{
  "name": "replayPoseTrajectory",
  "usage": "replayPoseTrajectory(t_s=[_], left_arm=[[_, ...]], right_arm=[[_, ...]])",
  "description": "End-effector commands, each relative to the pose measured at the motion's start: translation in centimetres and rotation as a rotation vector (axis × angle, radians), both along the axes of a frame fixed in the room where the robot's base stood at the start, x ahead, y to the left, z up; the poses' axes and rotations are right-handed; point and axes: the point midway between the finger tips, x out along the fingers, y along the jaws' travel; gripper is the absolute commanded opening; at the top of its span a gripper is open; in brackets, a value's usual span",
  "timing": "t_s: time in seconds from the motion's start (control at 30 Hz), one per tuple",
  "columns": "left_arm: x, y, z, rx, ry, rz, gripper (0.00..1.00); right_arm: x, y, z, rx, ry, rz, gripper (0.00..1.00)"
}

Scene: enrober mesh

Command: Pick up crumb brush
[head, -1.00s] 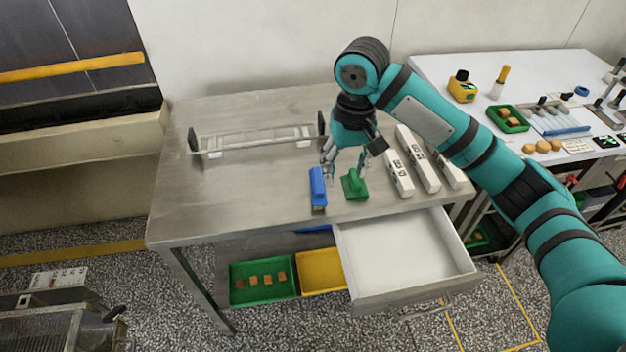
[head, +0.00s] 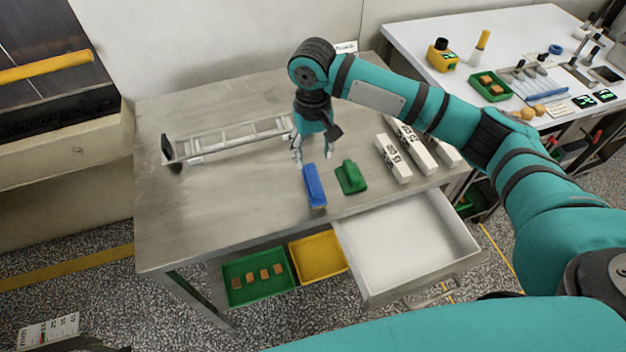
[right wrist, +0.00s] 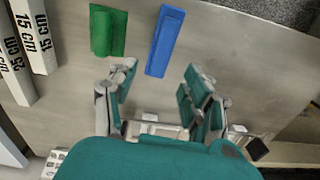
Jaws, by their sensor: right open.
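A long blue brush-like block (head: 314,186) lies on the steel table near its front edge; it also shows in the right wrist view (right wrist: 165,40). A green block with a raised grip (head: 351,178) lies just right of it, and shows in the right wrist view (right wrist: 107,31). Bristles are not clear on either, so I cannot tell surely which is the crumb brush. My right gripper (head: 313,155) is open and empty, behind the blue block's far end. In the right wrist view its spread fingers (right wrist: 157,77) point toward the blue block. My left gripper is out of view.
White marked bars (head: 411,147) lie right of the green block. A metal frame (head: 228,138) stands at the back left. An open, empty white drawer (head: 405,245) juts out in front. Below are green (head: 235,299) and yellow bins. The table's left front is clear.

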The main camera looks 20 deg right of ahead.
Motion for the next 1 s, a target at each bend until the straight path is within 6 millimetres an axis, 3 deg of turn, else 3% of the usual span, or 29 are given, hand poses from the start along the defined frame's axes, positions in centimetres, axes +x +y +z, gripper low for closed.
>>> replayPoseTrajectory(t_s=[0.13, 0.37, 0.7, 0.93, 1.0], left_arm=[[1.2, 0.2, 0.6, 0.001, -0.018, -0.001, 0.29], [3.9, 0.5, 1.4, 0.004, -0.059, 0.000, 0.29], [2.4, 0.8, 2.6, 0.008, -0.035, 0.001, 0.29], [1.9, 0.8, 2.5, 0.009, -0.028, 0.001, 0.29], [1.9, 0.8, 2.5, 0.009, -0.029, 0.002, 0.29]], right_arm=[[0.0, 0.0, -2.0, -0.001, 0.001, 0.000, 0.50], [-0.4, 0.0, -3.5, -0.001, 0.002, 0.001, 0.50], [-1.1, 0.2, -7.7, 0.000, -0.002, -0.001, 0.50], [-1.1, 0.2, -8.0, 0.001, -0.004, 0.000, 0.50], [-1.1, 0.2, -8.0, 0.001, -0.003, 0.000, 0.43]])
